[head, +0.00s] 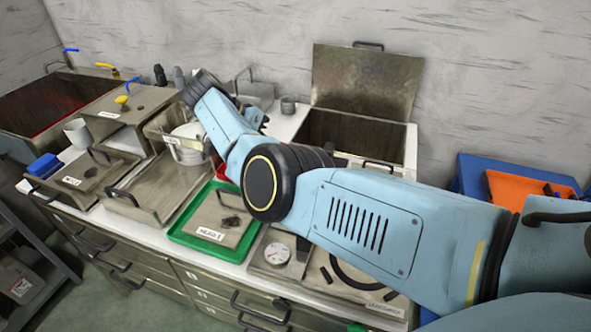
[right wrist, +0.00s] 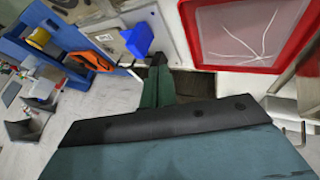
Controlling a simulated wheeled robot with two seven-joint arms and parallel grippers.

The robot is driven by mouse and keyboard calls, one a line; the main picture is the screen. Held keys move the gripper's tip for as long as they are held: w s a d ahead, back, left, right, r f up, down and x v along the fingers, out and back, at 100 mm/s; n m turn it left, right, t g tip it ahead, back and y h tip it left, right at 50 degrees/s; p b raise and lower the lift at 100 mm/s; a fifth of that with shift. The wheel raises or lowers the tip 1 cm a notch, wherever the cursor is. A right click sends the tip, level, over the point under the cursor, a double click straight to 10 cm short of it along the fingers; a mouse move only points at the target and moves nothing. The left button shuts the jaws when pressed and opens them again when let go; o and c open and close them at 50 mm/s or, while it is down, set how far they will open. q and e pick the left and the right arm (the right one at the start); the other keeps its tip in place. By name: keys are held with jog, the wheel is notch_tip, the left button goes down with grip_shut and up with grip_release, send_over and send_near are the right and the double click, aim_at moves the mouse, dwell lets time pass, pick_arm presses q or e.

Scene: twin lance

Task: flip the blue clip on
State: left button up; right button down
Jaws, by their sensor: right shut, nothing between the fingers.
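In the right wrist view my right gripper (right wrist: 158,62) shows as a dark teal and black shape with its narrow tip pointing up the picture. It is shut and empty. A small blue piece (right wrist: 138,40) shows just beyond and left of the tip, apart from it in the picture, against a pale panel. I cannot tell whether this is the blue clip. A blue block (head: 44,166) lies on the counter at the left. My left gripper is in neither view.
A green tray (head: 176,233) and steel lids with handles cover the counter. A steel basin with a raised lid (head: 365,78) stands behind my arm. An orange tray (head: 530,187) is at the right. A red-framed panel (right wrist: 203,55) is near the gripper in the wrist view.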

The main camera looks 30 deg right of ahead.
jog(key=b+x, duration=0.1)
jog(key=x, duration=1)
jog(key=shift+w, duration=0.2)
jog(key=shift+s+d+r+p, duration=0.15)
jog(key=shift+s+d+p, duration=0.25)
jog(key=shift+s+p, duration=0.15)
jog(key=shift+s+d, duration=0.4)
jog(key=shift+s, duration=0.15)
jog(key=shift+s+d, duration=0.25)
jog(key=shift+s, duration=0.05)
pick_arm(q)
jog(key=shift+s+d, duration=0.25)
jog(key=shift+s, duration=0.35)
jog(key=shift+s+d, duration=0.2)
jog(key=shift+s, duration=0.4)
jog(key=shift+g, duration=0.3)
